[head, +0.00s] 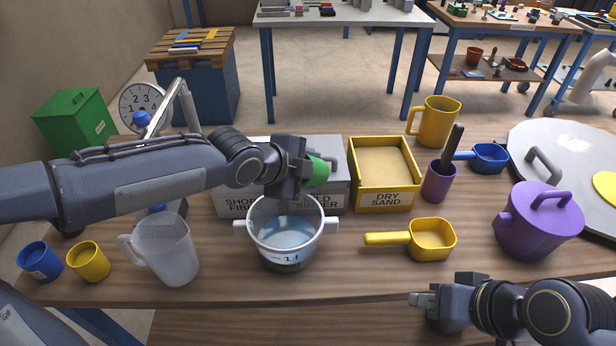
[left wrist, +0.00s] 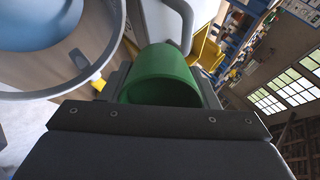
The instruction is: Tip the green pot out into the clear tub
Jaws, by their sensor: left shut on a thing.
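The clear tub (head: 284,240), with two side handles and a scale mark, stands on the bench with something pale blue inside. It also shows in the left wrist view (left wrist: 50,97), beside the pot. My left gripper (head: 306,172) is shut on the green pot (head: 319,171) and holds it above the far side of the tub. The pot, seen in the left wrist view (left wrist: 165,75), looks tilted; its contents cannot be seen. The gripper hides part of it in the head view. My right gripper (head: 424,299) is low at the bench's front edge, away from the tub; its finger gap is unclear.
A clear jug (head: 168,250) stands left of the tub, with blue (head: 38,261) and yellow (head: 88,262) cups further left. Grey bins (head: 335,160) and a dry sand box (head: 384,200) stand behind. A yellow scoop (head: 430,239) and purple pot (head: 538,225) are right.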

